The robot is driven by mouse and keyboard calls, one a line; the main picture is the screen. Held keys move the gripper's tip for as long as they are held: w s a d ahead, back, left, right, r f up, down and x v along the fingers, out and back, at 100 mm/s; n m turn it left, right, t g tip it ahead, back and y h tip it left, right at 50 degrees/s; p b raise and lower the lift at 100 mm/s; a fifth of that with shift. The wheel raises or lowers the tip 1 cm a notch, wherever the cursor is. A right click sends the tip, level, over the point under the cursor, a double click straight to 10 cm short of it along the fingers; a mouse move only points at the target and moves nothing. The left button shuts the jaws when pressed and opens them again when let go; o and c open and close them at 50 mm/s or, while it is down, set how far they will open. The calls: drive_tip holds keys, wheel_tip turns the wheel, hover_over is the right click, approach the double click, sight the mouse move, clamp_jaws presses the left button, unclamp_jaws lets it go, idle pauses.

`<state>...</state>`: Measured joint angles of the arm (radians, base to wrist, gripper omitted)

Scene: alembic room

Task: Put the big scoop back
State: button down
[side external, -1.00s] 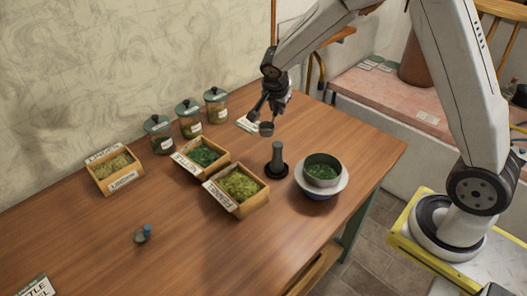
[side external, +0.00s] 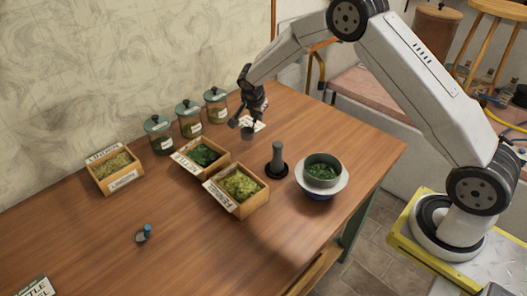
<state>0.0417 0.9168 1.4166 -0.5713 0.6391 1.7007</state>
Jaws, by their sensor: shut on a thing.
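My gripper (side external: 251,115) is shut on the big scoop (side external: 247,133), a dark grey cup that hangs below the fingers. The scoop is above the back part of the wooden table, right of the jars; its exact height is hard to tell. The fingers hide part of its handle. A small scoop with a blue end (side external: 143,233) lies at the front left of the table. A white card (side external: 257,125) lies on the table just behind the held scoop, its writing too small to read.
Three green-lidded jars (side external: 189,120) stand along the wall. Three labelled wooden boxes of herbs (side external: 240,187) stand in front of them. A dark pestle-like post (side external: 277,158) and a bowl of green herbs (side external: 321,172) stand at the right. The front of the table (side external: 190,262) is mostly clear.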

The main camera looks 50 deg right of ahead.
sight(255, 120)
drive_tip(key=shift+w+f, duration=0.1)
drive_tip(key=shift+w+f, duration=0.25)
drive_tip(key=shift+f, duration=1.55)
drive_tip(key=shift+f, duration=0.1)
drive_tip(key=c, duration=0.6)
unclamp_jaws()
drive_tip(key=shift+o, duration=0.2)
drive_tip(key=v, duration=1.2)
